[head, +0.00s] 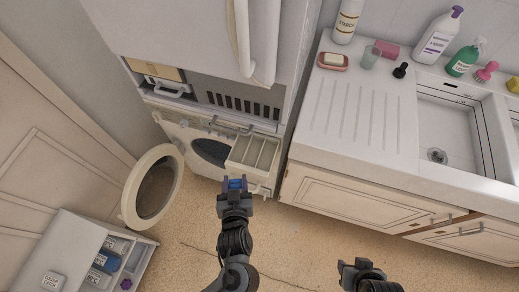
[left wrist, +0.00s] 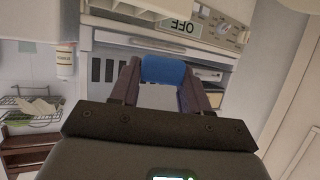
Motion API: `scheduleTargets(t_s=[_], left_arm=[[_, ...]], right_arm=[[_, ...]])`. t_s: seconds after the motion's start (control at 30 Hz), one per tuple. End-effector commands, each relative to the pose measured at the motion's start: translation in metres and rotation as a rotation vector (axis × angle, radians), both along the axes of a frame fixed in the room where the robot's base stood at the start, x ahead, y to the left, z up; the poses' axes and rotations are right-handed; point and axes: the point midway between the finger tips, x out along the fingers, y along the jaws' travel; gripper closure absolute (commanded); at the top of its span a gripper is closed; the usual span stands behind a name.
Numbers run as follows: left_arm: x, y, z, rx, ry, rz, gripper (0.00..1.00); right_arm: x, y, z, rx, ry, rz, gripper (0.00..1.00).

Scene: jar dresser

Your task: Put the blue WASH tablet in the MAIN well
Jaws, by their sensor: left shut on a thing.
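My left gripper (head: 235,183) is shut on the blue tablet (head: 236,184). In the left wrist view the blue tablet (left wrist: 163,70) sits between the two fingers, with its lettering not readable. The detergent drawer (head: 254,152) of the washing machine is pulled out and split into several wells by thin walls. The tablet appears just in front of the drawer in the head view, apart from it as far as I can tell. Well labels, including MAIN, are too small to read. My right gripper (head: 356,268) is low in the head view, its jaw state unclear.
The round washer door (head: 153,186) stands open at the left. An open drawer unit (head: 75,250) with several labelled packets is at the lower left. A counter (head: 365,110) with a sink (head: 437,157), bottles and soap is at the right. Floor is clear between.

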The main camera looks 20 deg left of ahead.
Motion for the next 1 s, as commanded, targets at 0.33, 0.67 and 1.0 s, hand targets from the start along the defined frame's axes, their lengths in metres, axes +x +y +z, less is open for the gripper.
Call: scheduleTargets(t_s=[0.33, 0.67, 1.0], left_arm=[[0.095, 0.0, 0.0, 0.002, -0.005, 0.0, 0.83], [0.16, 0.001, -0.009, 0.003, 0.002, -0.001, 0.83], [0.158, 0.001, -0.034, 0.001, 0.0, 0.0, 0.83]], right_arm=[[0.001, 0.0, -0.012, -0.001, -0.002, 0.0, 0.57], [0.0, -0.002, -0.026, -0.007, -0.001, 0.004, 0.57], [0.0, -0.002, -0.032, -0.009, 0.001, 0.005, 0.57]])
